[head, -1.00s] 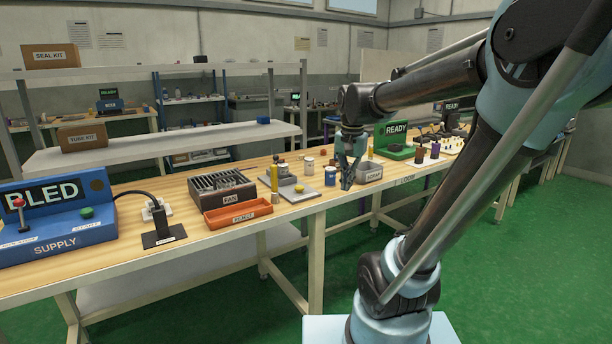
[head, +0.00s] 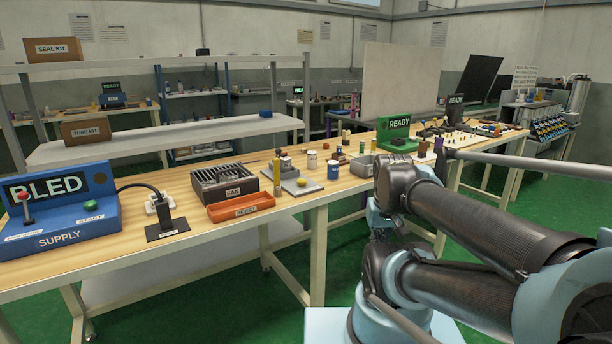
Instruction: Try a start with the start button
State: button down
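The blue supply box (head: 60,232) stands at the left end of the wooden bench. Its display (head: 58,187) reads "BLED". The green start button (head: 91,207) is on its sloped top, above a small label. A red-knobbed lever (head: 26,205) stands upright to the left of the button. My gripper (head: 381,234) points down at the right, in front of the bench and far from the supply box. Its fingers are mostly hidden by my own arm links, so its opening and anything in it cannot be made out.
A black stand with a cable (head: 166,229) is right of the supply box. Further right are a fan tray (head: 224,189), an orange reject tray (head: 240,207), a grey plate (head: 304,186) and a green box reading "READY" (head: 397,142). Green floor lies open before the bench.

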aim_at(91, 205)
jog(key=u, duration=2.05)
